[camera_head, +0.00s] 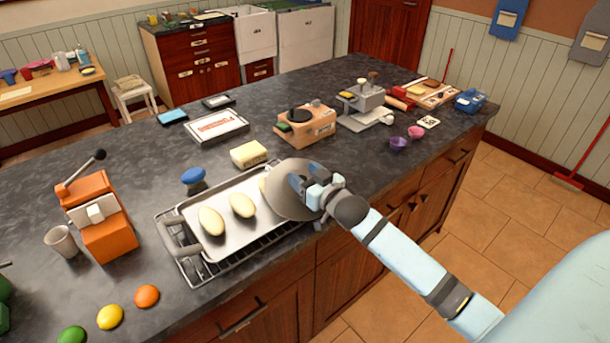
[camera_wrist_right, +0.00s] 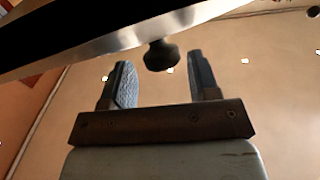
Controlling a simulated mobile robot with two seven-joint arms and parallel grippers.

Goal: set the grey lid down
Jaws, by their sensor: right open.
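The grey lid (camera_head: 283,200) is a round disc over the right end of the metal tray (camera_head: 232,241) in the head view; whether it touches the tray I cannot tell. My right gripper (camera_head: 312,188) is at the lid, covering part of its face. In the right wrist view the lid (camera_wrist_right: 105,42) shows edge-on as a metallic band with a dark knob (camera_wrist_right: 161,56). The fingers of my right gripper (camera_wrist_right: 162,82) stand open on either side of the knob, with gaps visible on both sides. My left gripper is out of view.
The tray holds pale oval pieces (camera_head: 241,204), one partly hidden by the lid, and sits on a wire rack (camera_head: 192,269). An orange press (camera_head: 105,225) stands left. A butter-like block (camera_head: 248,154) and a wooden device (camera_head: 306,128) lie behind. The dark counter (camera_head: 130,165) is clear at back left.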

